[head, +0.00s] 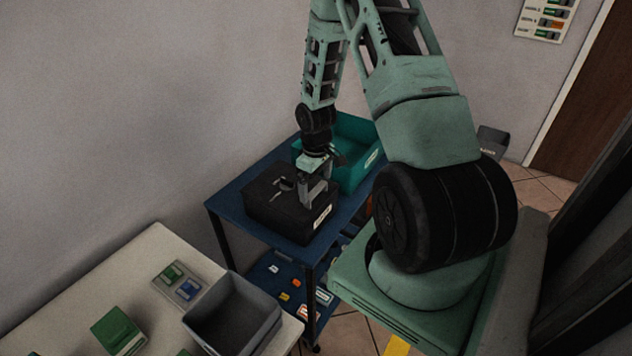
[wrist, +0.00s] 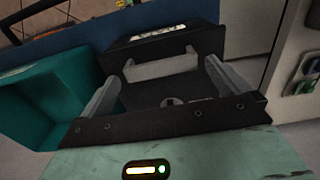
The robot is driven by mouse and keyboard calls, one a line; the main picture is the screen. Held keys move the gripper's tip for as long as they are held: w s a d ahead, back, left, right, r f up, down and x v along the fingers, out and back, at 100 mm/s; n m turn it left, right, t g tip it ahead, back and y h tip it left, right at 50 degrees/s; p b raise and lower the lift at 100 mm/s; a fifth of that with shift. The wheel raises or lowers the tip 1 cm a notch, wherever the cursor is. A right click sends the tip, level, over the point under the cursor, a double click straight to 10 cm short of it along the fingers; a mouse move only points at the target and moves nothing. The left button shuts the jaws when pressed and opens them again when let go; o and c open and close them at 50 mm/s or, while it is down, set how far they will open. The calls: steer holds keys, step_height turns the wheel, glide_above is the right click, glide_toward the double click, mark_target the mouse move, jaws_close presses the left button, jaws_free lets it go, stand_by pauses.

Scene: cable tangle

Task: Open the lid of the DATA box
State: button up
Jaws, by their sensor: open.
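A black box (head: 272,209) with a closed lid stands on the blue cart. A white label (head: 322,217) on its side is too small to read. In the wrist view the black box (wrist: 212,42) shows a pale label and a grey bar handle (wrist: 160,66) on top. My gripper (head: 313,193) points down over the right part of the lid. In the wrist view my gripper (wrist: 162,74) is open, with one grey finger on each side of the handle. I cannot tell whether the fingers touch the lid or handle.
A teal bin (head: 360,135) stands close behind the black box on the blue cart (head: 229,197). Small coloured pieces lie on the cart's lower shelf. A pale table (head: 128,268) in front holds a grey open bin (head: 268,330) and a green block (head: 117,331). The wall is behind.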

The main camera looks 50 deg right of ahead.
steer(key=shift+f, duration=0.4)
